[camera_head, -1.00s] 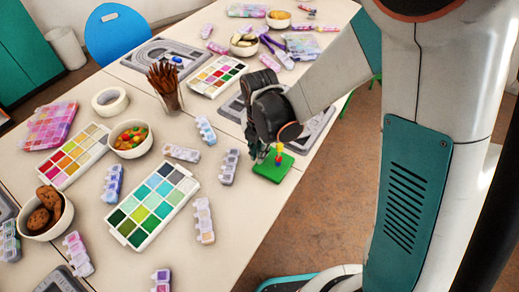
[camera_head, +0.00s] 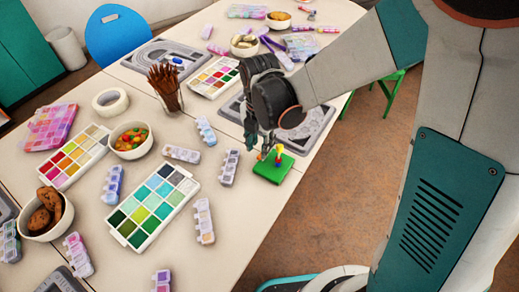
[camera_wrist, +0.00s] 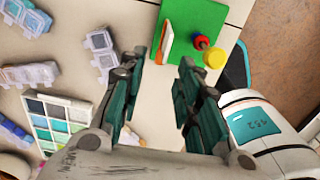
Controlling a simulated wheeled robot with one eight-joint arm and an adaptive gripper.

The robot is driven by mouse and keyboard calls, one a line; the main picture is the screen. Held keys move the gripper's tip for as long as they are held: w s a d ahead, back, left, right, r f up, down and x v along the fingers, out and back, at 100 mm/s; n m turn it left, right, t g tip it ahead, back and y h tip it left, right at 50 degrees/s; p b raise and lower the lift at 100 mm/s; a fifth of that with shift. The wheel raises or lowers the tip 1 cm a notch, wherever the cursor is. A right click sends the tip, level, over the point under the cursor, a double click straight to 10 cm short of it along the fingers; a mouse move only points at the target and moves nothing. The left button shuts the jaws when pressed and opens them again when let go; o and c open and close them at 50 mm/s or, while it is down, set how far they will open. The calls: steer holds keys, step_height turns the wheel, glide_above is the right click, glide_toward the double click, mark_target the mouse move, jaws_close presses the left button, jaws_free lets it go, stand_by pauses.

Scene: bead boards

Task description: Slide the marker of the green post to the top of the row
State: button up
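The green board (camera_head: 272,168) lies flat near the table's front edge; it also shows at the top of the wrist view (camera_wrist: 190,15). A yellow round piece (camera_wrist: 215,58) and a red piece with a dark blue part (camera_wrist: 201,43) stand on it. A thin orange-and-white piece (camera_wrist: 167,42) stands at the board's left side in the wrist view. I cannot tell which piece is the green post's marker. My gripper (camera_wrist: 160,65) is open and empty, its fingertips just short of the orange-and-white piece. In the head view my gripper (camera_head: 257,145) is at the board's back left.
A palette of green and blue squares (camera_head: 153,205) and several small bead boxes, one of them a grey box (camera_head: 229,167), lie left of the board. A cup of brown sticks (camera_head: 166,88) stands farther back. A grey tray (camera_head: 305,132) lies behind my gripper. Floor is open to the right.

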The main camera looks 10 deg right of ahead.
mark_target(259, 156)
steer(key=shift+r, duration=1.7)
steer(key=d+r+m+t+p, duration=0.1)
steer(key=d+r+m+p, duration=0.1)
steer(key=d+r+m, duration=0.5)
steer(key=s+d+r+m+t+b, duration=0.1)
steer(key=s+d+r+m+t, duration=0.2)
steer(key=s+m, duration=0.3)
steer(key=s+d+r+m+t+b, duration=0.1)
steer(key=s+d+r+m+t, duration=0.2)
steer(key=m, duration=1.2)
steer(key=s+d, duration=0.2)
steer(key=s, duration=0.1)
steer(key=shift+r, duration=0.3)
